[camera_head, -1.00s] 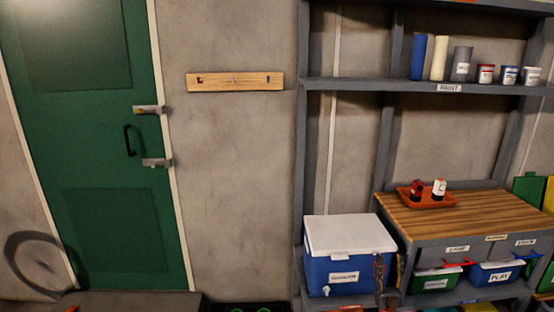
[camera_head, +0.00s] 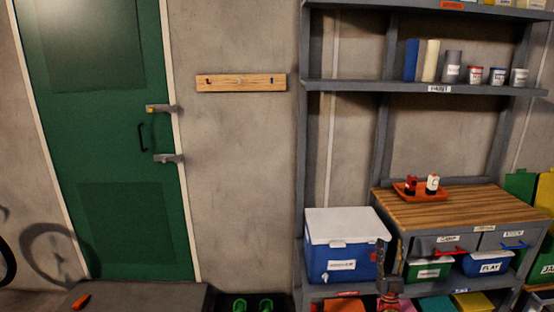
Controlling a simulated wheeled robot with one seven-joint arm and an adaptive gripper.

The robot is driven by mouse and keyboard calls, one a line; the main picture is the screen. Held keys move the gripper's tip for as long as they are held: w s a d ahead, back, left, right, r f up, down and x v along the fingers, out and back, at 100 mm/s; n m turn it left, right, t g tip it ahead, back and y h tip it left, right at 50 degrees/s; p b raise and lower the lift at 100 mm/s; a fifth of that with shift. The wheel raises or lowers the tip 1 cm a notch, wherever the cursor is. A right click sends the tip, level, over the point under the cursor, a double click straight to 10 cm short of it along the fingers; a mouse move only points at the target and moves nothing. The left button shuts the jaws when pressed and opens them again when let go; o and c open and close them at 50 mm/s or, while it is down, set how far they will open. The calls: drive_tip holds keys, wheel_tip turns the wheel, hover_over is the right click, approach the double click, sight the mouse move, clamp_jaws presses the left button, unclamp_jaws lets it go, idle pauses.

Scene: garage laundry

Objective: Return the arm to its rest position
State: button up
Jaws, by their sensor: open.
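My gripper (camera_head: 391,252) shows small and dark at the bottom, right of centre, pointing up in front of the blue cooler's right edge and the workbench's left end. Its two fingers stand apart with nothing seen between them. Part of my arm shows reddish below it, and the rest is cut off by the lower edge. The blue cooler (camera_head: 328,262) with a white lid stands on the low shelf behind it.
The wooden-topped bench (camera_head: 455,208) bears an orange tray (camera_head: 425,197) with two small bottles. Labelled bins, including a green bin (camera_head: 428,272) and a blue bin (camera_head: 488,266), sit below. A green door (camera_head: 110,150) and peg rail (camera_head: 240,83) are at left.

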drive_tip(key=w+a+r+m+g+h+p, duration=0.1)
drive_tip(key=w+r+g, duration=0.1)
drive_tip(key=w+r, duration=0.35)
drive_tip(key=w+a+r+g+h, duration=0.1)
drive_tip(key=w+r+g, duration=0.15)
drive_tip(key=r, duration=0.65)
drive_tip(key=w+a+r+m+g+p, duration=0.1)
drive_tip(key=w+r+g, duration=0.1)
drive_tip(key=w+r, duration=0.4)
drive_tip(key=s+a+r+g+p, duration=0.2)
drive_tip(key=s+a+r+g, duration=0.5)
drive_tip(key=s+r, duration=0.4)
drive_tip(key=s+a+n+g+y+p, duration=0.1)
drive_tip(key=s+a+g, duration=0.25)
drive_tip(key=s, duration=0.95)
drive_tip(key=s+a+n+g+y, duration=0.15)
drive_tip(key=s+a, duration=0.35)
drive_tip(key=s, duration=0.7)
drive_tip(key=s+a+f+g, duration=0.1)
drive_tip(key=s+f, duration=0.3)
drive_tip(key=s, duration=0.6)
drive_tip(key=s+a+f+g+p, duration=0.1)
drive_tip(key=s+a+f+g, duration=0.1)
drive_tip(key=s, duration=0.9)
drive_tip(key=s+a+f+g, duration=0.2)
drive_tip(key=s+f, duration=0.4)
drive_tip(key=s, duration=0.5)
drive_tip(key=shift+s+n+g+p, duration=0.15)
drive_tip(key=shift+n+g+p, duration=0.2)
drive_tip(key=shift+g, duration=0.5)
